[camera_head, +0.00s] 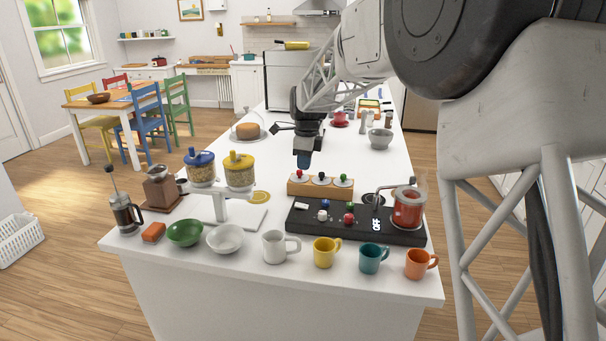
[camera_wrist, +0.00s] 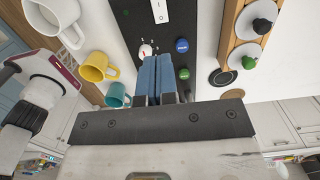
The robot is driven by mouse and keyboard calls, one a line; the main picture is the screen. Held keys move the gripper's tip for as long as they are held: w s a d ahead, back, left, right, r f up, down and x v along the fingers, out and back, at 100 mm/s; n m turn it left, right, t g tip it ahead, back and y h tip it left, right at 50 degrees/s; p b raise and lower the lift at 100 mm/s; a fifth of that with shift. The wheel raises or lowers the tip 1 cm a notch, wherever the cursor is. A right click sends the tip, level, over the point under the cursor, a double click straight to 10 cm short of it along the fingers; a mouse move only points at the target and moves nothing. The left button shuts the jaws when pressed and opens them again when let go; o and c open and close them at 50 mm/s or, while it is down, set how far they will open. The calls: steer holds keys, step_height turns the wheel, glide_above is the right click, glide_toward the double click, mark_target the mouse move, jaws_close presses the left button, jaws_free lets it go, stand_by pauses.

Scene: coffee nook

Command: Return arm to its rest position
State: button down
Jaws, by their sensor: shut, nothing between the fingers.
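My gripper (camera_head: 304,160) hangs pointing down above the white counter (camera_head: 300,262), over the area behind the wooden block in the head view. Its blue fingers (camera_wrist: 157,72) are together and empty in the wrist view. Beneath them in that view lies the black panel (camera_wrist: 150,28), with a white knob (camera_wrist: 145,50), a blue knob (camera_wrist: 182,45) and a white switch (camera_wrist: 159,10). My fingers look clear of the panel and touch nothing that I can see.
The wooden block with knobs (camera_head: 319,189) and the black panel (camera_head: 335,233) with a red-filled jar (camera_head: 408,208) stand in front of my gripper. Mugs and bowls line the front edge. Two grain jars (camera_head: 239,171) stand left. A grey bowl (camera_head: 380,139) is behind right.

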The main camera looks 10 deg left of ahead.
steer(key=shift+r, duration=0.4)
steer(key=shift+d, duration=0.1)
steer(key=s+d+r+n+t, duration=0.1)
steer(key=s+d+r+n, duration=0.3)
steer(key=s+d, duration=0.7)
steer(key=s+d+r+n, duration=0.4)
steer(key=s+d+n, duration=0.1)
steer(key=s+d, duration=0.65)
steer(key=s+d+f+n, duration=0.2)
steer(key=s+d+n, duration=0.1)
steer(key=s, duration=0.6)
steer(key=s+d+f+n+t, duration=0.1)
steer(key=s+d+f+n, duration=0.2)
steer(key=s, duration=0.6)
steer(key=s+d+f+n+h, duration=0.1)
steer(key=s+d+f+n, duration=0.1)
steer(key=s+d, duration=0.4)
steer(key=s, duration=0.3)
steer(key=shift+d+f+n+t, duration=0.3)
steer(key=shift+d+f+n, duration=0.05)
steer(key=shift+d+n, duration=0.05)
